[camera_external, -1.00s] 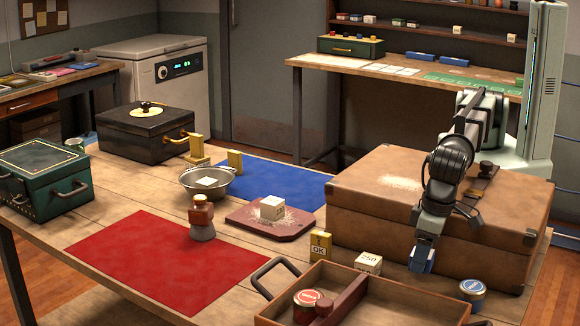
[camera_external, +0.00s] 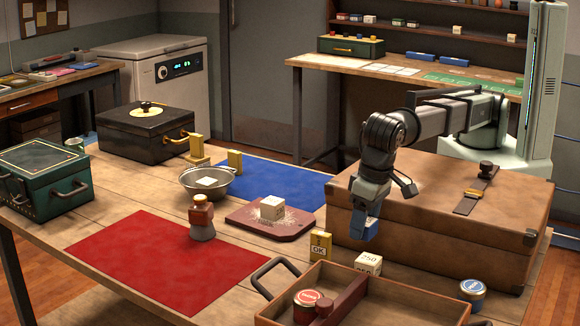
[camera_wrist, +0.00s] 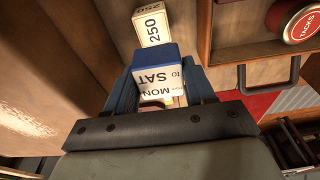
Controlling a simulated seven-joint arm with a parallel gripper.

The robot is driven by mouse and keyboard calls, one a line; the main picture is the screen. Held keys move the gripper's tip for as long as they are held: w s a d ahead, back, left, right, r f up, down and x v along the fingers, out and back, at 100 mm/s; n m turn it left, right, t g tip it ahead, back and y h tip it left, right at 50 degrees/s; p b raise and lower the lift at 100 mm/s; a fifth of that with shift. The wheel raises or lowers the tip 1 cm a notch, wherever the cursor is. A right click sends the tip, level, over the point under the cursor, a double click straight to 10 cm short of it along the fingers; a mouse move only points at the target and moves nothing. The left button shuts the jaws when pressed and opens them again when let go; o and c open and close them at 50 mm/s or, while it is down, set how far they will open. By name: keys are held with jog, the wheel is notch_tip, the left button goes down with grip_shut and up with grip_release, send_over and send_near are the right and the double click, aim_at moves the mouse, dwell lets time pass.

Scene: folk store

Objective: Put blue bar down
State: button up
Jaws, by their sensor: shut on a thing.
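My gripper (camera_external: 368,205) is above the wooden table, in front of the left part of the brown case. It is shut on the blue bar (camera_external: 364,228), which hangs below the fingers, clear of the table. In the wrist view my gripper (camera_wrist: 160,82) has the blue bar (camera_wrist: 156,60) between its fingers. The bar shows a blue end and white faces printed "SAT" and "MON". A cream block marked "250" (camera_wrist: 152,27) lies just beyond it in that view.
The brown case (camera_external: 440,200) is close on the right. The "250" block (camera_external: 369,262), a yellow "OK" block (camera_external: 320,244) and the open wooden tray (camera_external: 408,304) lie in front. A red mat (camera_external: 165,262) and a blue mat (camera_external: 280,182) have bare areas.

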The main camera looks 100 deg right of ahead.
jog(key=w+d+m, duration=0.1)
jog(key=w+d, duration=0.4)
jog(key=d, duration=0.3)
jog(key=w+d+m, duration=0.2)
jog(key=w+d, duration=0.4)
jog(key=d, duration=0.2)
jog(key=w+d+m, duration=0.1)
jog(key=w+d, duration=0.2)
jog(key=d, duration=0.6)
jog(key=w+d+m, duration=0.1)
jog(key=w+d, duration=0.1)
jog(key=d, duration=0.7)
jog(key=m+g, duration=0.1)
jog(key=m, duration=0.3)
send_over(271, 170)
jog(key=shift+h, duration=0.3)
jog(key=shift+a+f, duration=0.2)
jog(key=shift+f, duration=2.3)
jog(key=shift+a+f, duration=0.15)
jog(key=shift+f, duration=2.3)
jog(key=shift+f, duration=0.15)
jog(key=o, duration=1)
